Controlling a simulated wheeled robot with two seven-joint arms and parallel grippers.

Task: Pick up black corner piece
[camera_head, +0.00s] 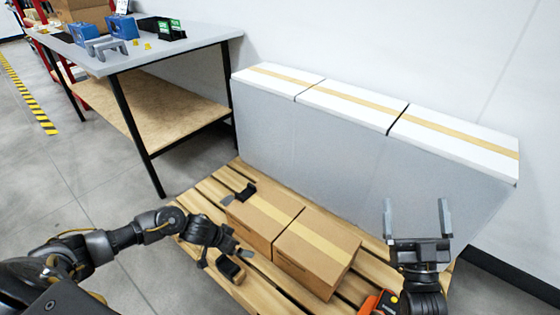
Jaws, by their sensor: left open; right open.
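A small black piece (246,191) with a grey flat part beside it lies at the back left edge of the left cardboard box; it looks like the black corner piece, but its shape is too small to be sure. My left gripper (232,251) is open, at the front left of that box, nearer to me than the black piece and apart from it. It is seen from the side and partly hidden by its own wrist. My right gripper (418,215) is open and empty, with its two grey fingers pointing up in the picture, right of the boxes.
Two taped cardboard boxes (318,250) stand on a wooden pallet (204,196). An orange tool (380,303) is at the front. Large white-topped boxes (345,103) stand behind. A grey table (192,42) holds blue, grey and black parts.

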